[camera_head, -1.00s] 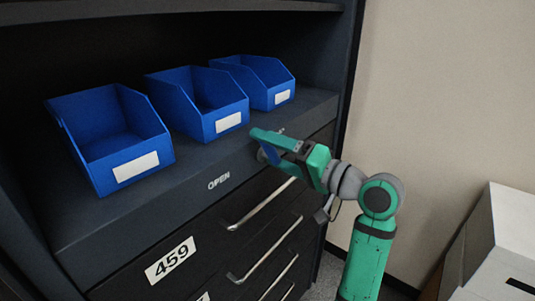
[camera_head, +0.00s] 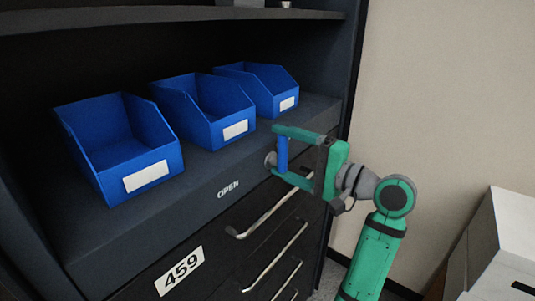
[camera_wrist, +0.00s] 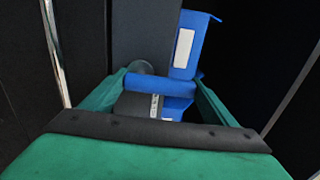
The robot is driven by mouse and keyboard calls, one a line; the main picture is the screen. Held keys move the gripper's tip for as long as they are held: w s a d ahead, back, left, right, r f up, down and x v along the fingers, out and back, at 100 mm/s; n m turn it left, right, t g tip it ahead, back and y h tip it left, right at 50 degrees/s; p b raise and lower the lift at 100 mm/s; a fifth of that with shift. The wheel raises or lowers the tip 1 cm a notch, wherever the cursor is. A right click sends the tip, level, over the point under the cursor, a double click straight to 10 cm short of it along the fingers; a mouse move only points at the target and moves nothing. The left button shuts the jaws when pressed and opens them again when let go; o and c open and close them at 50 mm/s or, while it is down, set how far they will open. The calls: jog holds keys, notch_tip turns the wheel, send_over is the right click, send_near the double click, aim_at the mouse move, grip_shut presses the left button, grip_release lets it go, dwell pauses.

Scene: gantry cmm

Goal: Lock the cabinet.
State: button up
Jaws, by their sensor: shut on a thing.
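The dark cabinet (camera_head: 100,240) has a front strip with the white word OPEN (camera_head: 228,189). A round grey knob (camera_head: 270,160) sits on that strip to the right of the word. It carries a blue bar handle (camera_head: 282,153), which stands roughly upright in the head view. My gripper (camera_head: 283,155) is shut on this bar, one finger above and one below. In the wrist view, the blue bar (camera_wrist: 160,86) spans between both green fingers. Small white lettering (camera_wrist: 154,105) behind it is too small to read.
Three blue bins (camera_head: 118,150) with white labels stand on the shelf above the strip. Drawers with long metal handles (camera_head: 270,215) and a 459 label (camera_head: 179,270) are below. A white box (camera_head: 500,245) stands at the right by the bare wall.

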dwell(0.4)
jog(key=o, duration=1.5)
jog(key=shift+s+d, duration=0.1)
jog(key=shift+d, duration=0.05)
jog(key=v, duration=1)
jog(key=shift+s+d, duration=0.2)
jog(key=shift+d, duration=0.05)
